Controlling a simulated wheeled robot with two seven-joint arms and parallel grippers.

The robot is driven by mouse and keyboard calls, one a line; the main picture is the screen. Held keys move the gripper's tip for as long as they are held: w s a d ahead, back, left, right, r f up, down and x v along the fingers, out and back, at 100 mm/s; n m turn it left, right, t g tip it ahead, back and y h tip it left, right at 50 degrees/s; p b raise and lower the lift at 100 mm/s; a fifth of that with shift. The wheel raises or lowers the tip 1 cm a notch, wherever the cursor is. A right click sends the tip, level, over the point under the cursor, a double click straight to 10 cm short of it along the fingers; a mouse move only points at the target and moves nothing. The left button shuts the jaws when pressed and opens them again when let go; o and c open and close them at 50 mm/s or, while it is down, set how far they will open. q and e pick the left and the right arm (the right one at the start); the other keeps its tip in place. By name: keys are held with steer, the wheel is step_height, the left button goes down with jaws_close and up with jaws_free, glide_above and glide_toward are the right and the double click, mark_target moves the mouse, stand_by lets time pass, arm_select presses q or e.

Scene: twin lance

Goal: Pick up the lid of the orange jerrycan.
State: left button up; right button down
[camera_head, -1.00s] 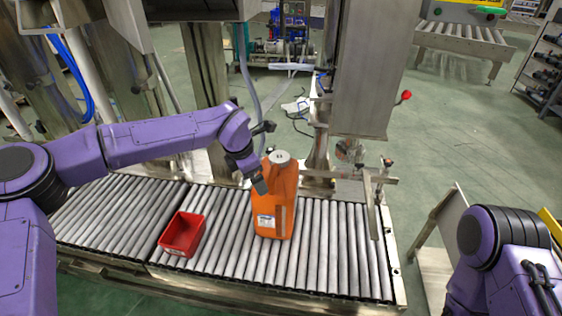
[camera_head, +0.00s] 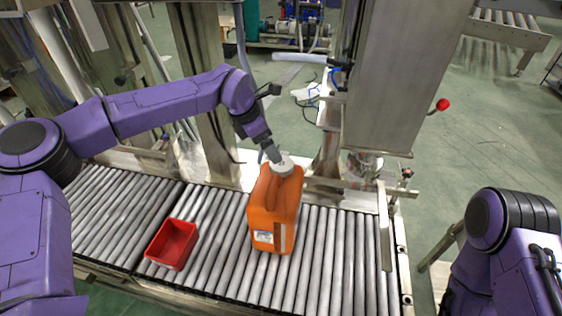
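The orange jerrycan (camera_head: 272,212) stands upright on the roller conveyor (camera_head: 325,260). Its pale round lid (camera_head: 283,166) is on top, toward the back. My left gripper (camera_head: 271,154) is right at the lid, reaching down from the upper left. Its fingers are small and partly hidden at the lid, so I cannot tell whether they are open or shut, or touching it. My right arm is at the lower right, and its gripper is out of view.
A red bin (camera_head: 172,244) sits on the rollers left of the jerrycan. A steel column (camera_head: 395,80) rises behind, with a red knob (camera_head: 443,104) on its right. A metal guide bar (camera_head: 385,225) stands at the right. The rollers between jerrycan and bar are clear.

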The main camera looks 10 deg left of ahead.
mark_target(280, 164)
arm_select(q)
steer(key=x, duration=0.4)
steer(key=b+x, duration=0.1)
steer(key=x, duration=0.3)
steer(key=shift+d+f, duration=0.25)
steer(key=shift+d, duration=0.1)
steer(key=shift+s+r, duration=0.1)
steer(key=c, duration=1.1)
